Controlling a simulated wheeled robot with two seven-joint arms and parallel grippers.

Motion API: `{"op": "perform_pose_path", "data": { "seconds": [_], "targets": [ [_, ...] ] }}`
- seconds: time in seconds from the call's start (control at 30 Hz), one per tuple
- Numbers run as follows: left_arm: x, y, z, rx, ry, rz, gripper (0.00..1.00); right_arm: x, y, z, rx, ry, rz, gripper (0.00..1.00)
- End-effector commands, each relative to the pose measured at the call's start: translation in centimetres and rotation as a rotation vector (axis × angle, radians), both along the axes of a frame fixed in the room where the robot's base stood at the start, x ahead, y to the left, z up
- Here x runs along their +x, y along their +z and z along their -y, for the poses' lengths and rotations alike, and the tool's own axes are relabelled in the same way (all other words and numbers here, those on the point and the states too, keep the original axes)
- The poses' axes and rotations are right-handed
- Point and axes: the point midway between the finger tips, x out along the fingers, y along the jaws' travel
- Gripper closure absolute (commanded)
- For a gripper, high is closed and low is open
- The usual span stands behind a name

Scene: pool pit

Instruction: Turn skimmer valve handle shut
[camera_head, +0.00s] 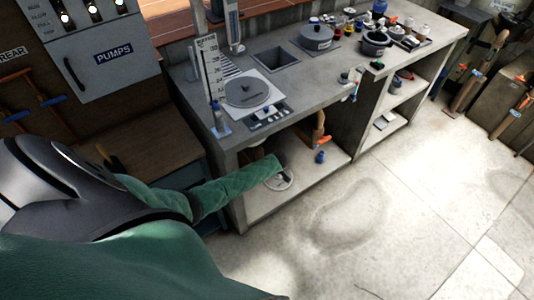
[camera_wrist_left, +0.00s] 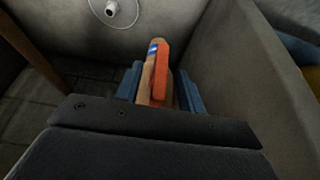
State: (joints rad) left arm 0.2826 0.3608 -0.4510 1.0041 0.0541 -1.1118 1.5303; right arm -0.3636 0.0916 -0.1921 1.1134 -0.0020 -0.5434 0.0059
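In the left wrist view, an orange lever handle (camera_wrist_left: 161,73) with a small blue label lies against a tan, pipe-like part. My left gripper (camera_wrist_left: 161,92) has its two blue fingers apart, one on each side of the handle and pipe. A narrow gap seems to show on the right; contact on the left is unclear. In the head view, an orange handle (camera_head: 323,142) shows in the open bay under the counter, by a copper-coloured pipe. My right gripper is not in view.
The grey counter (camera_head: 340,62) overhangs the bay, with side panels close by. A blue-capped item (camera_head: 320,157) and a pale disc (camera_head: 280,180) are on the bay floor. A white round fitting (camera_wrist_left: 112,9) shows in the wrist view. The pale floor (camera_head: 400,205) in front is clear.

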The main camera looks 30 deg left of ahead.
Motion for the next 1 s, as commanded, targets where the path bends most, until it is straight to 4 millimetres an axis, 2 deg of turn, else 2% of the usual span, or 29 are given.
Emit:
{"op": "perform_pose_path", "data": {
  "seconds": [0.3,0.73,0.77,0.93,1.0],
  "targets": [
    [0.5,-2.7,-1.1,0.001,-0.001,-0.001,0.61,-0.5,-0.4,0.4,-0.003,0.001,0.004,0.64],
    [0.5,-3.2,-1.3,0.001,0.000,0.000,0.61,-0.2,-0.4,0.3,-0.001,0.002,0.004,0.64],
    [0.5,-3.2,-1.3,0.001,-0.001,0.000,0.63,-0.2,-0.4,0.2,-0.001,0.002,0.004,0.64],
    [0.5,-3.2,-1.3,0.001,-0.001,0.000,0.96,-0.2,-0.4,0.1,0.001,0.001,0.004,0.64],
    [0.5,-3.2,-1.3,0.001,-0.001,0.000,1.00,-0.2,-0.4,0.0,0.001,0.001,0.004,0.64]
  ]
}}
